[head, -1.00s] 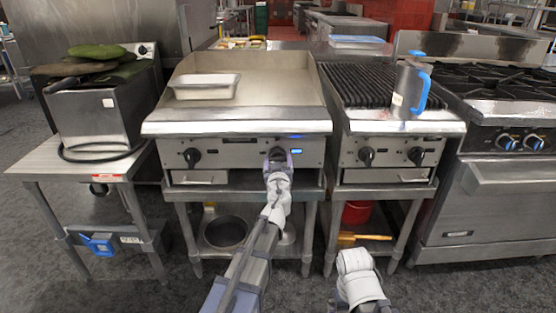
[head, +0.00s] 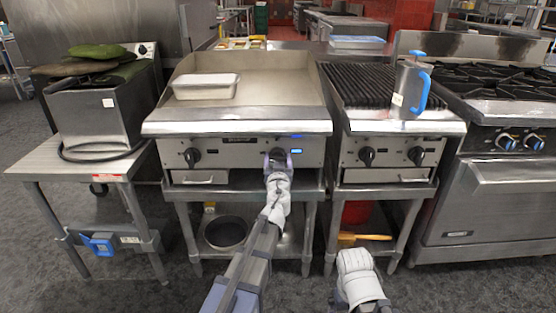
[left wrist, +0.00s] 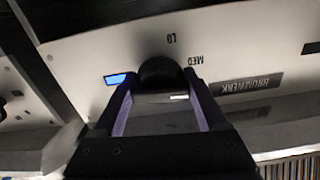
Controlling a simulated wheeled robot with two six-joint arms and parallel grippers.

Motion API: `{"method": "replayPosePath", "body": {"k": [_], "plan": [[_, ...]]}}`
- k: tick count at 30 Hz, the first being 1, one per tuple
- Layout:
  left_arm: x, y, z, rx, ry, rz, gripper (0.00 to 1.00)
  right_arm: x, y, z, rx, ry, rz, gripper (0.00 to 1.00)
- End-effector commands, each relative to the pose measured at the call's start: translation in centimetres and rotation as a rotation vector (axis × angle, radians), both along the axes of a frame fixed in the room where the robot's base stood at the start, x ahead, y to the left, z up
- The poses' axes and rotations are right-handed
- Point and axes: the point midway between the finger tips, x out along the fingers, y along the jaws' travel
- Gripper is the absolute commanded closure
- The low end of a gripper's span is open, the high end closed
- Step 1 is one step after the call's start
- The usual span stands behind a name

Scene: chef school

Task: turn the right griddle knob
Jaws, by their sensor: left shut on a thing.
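The griddle (head: 275,85) has two black knobs on its front panel. My left gripper (head: 278,158) reaches the right griddle knob from the front and mostly covers it in the head view. In the left wrist view, the black right knob (left wrist: 160,73) sits between the two fingers of my left gripper (left wrist: 160,98), which is shut on it. LO and MED marks and a lit blue display (left wrist: 115,79) show beside the knob. The left griddle knob (head: 192,157) is free.
A metal pan (head: 206,88) sits on the griddle top. To the right stand a charbroiler (head: 365,85) with a blue-handled pitcher (head: 409,90) and a range (head: 500,130). A fryer (head: 100,110) stands on a side table at the left. The floor in front is clear.

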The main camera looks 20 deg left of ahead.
Motion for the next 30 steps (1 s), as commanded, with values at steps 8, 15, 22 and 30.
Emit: {"method": "replayPosePath", "body": {"k": [8,15,22,30], "plan": [[-0.02,0.12,0.04,0.252,0.072,0.001,0.81,0.00,0.00,0.04,0.000,0.000,0.000,0.00],[-0.03,0.19,0.09,0.472,0.136,0.000,0.81,0.00,0.00,0.08,0.000,0.000,0.000,0.00],[-0.05,0.25,0.13,0.681,0.196,0.000,0.81,0.00,-0.01,0.13,0.000,0.000,0.000,0.00],[-0.06,0.29,0.22,0.927,0.267,0.000,0.81,0.00,-0.01,0.21,0.000,0.000,0.000,0.00]]}}
